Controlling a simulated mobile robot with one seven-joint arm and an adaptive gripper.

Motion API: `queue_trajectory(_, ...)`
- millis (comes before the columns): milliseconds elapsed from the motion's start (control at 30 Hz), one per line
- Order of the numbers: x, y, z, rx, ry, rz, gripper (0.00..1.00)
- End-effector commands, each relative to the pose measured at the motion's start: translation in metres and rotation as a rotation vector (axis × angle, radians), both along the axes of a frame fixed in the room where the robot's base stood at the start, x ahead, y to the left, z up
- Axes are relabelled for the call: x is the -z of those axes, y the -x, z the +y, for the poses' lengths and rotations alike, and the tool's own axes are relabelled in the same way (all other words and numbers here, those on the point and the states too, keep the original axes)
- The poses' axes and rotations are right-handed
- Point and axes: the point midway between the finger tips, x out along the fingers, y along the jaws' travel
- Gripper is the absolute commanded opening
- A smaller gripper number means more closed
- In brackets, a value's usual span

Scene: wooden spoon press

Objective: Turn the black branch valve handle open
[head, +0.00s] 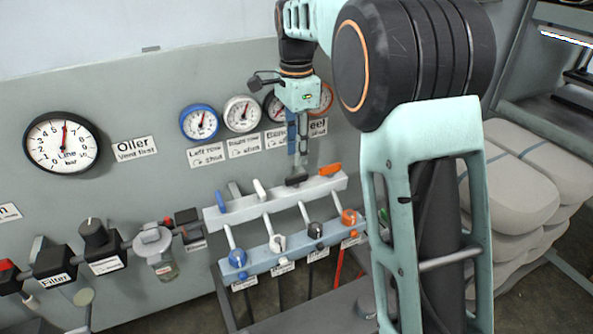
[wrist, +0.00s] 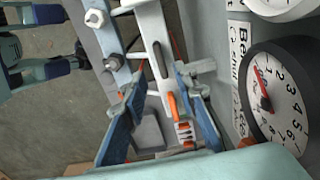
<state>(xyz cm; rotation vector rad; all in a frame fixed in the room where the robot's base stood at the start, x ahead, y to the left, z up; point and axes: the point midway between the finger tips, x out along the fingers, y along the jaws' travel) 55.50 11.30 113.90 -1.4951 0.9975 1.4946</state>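A black, elongated handle (wrist: 160,60) lies on the white upper rail of the manifold, just beyond my fingertips in the wrist view. A round black knob (head: 315,230) sits on the blue-grey lower rail between the white and orange ones; it also shows in the wrist view (wrist: 113,62). My gripper (head: 297,178) hangs over the upper rail near the black handle, fingers pointing down. In the wrist view its blue fingers (wrist: 158,88) are apart, with nothing seen held between them. Whether a finger touches the handle cannot be told.
The orange handle (head: 330,169) stands close beside my gripper. A white handle (head: 259,188) and a blue handle (head: 211,200) are farther left. Gauges, including a blue-rimmed one (head: 199,122), line the wall behind. Stacked sacks (head: 510,190) lie at right.

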Motion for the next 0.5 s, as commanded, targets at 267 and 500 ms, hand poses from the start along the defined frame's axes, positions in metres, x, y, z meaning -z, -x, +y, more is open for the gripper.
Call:
queue_trajectory(267,0.051,0.000,0.000,-0.001,-0.001,0.003,0.27)
queue_trajectory(500,0.069,0.000,0.000,-0.001,-0.001,-0.001,0.27)
